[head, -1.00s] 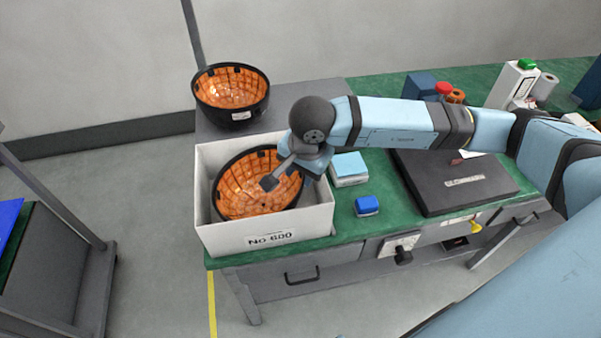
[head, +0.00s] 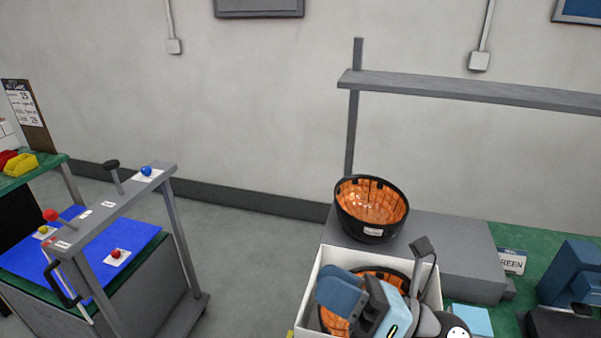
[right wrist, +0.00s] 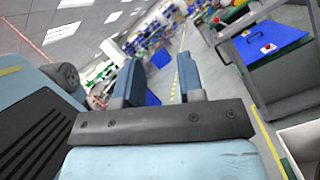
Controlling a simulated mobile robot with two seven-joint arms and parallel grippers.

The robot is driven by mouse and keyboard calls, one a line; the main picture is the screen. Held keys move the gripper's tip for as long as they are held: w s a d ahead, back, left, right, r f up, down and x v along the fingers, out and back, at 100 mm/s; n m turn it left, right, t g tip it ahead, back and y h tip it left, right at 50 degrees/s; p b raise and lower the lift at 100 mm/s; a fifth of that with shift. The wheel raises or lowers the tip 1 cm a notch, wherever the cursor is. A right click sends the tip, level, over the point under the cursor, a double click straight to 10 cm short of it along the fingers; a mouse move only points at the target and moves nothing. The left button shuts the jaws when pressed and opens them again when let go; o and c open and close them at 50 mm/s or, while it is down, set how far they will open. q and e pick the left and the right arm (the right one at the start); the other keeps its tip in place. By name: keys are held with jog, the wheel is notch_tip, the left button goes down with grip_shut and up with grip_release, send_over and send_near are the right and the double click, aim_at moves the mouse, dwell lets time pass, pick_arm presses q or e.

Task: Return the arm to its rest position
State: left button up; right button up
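My right gripper (head: 352,300) is over the white box in the head view, in front of the orange-lined black bowl (head: 382,272) inside it, and hides much of that bowl. In the right wrist view its two blue fingers (right wrist: 160,82) stand apart with nothing between them. The white box (head: 313,296) stands at the near end of the bench, its lower part out of the picture. A second orange-lined black bowl (head: 371,210) sits upright on a grey stand (head: 455,250) behind the box. My left gripper is in neither view.
A grey-framed cart (head: 180,225) with a blue top (head: 135,240) and levers stands at the left. Open floor (head: 245,270) lies between it and the box. A grey overhead shelf bar (head: 470,88) rises behind the bowls. A blue block (head: 570,270) stands on the bench at right.

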jog(key=w+d+f+m+t+h, duration=0.25)
jog(key=d+m+t+h, duration=0.45)
jog(key=m, duration=0.6)
jog(key=w+d+f+m+t+h, duration=0.1)
jog(key=w+d+m+t+h, duration=0.2)
jog(key=d+m+t+h, duration=0.65)
notch_tip(320, 180, down, 9)
jog(key=s+d+m+g+h, duration=0.2)
jog(key=m+g+h, duration=0.3)
jog(key=m+g, duration=0.45)
jog(key=s+d+f+m+g, duration=0.3)
jog(key=s+f+m+g, duration=0.75)
jog(key=s+f, duration=0.55)
jog(key=w+a+f+n+t+y+p, duration=0.2)
jog(key=w+a+t+y+p, duration=0.2)
jog(key=p, duration=0.5)
jog(key=a+t, duration=0.2)
jog(key=t, duration=0.1)
jog(key=shift+w+a, duration=0.1)
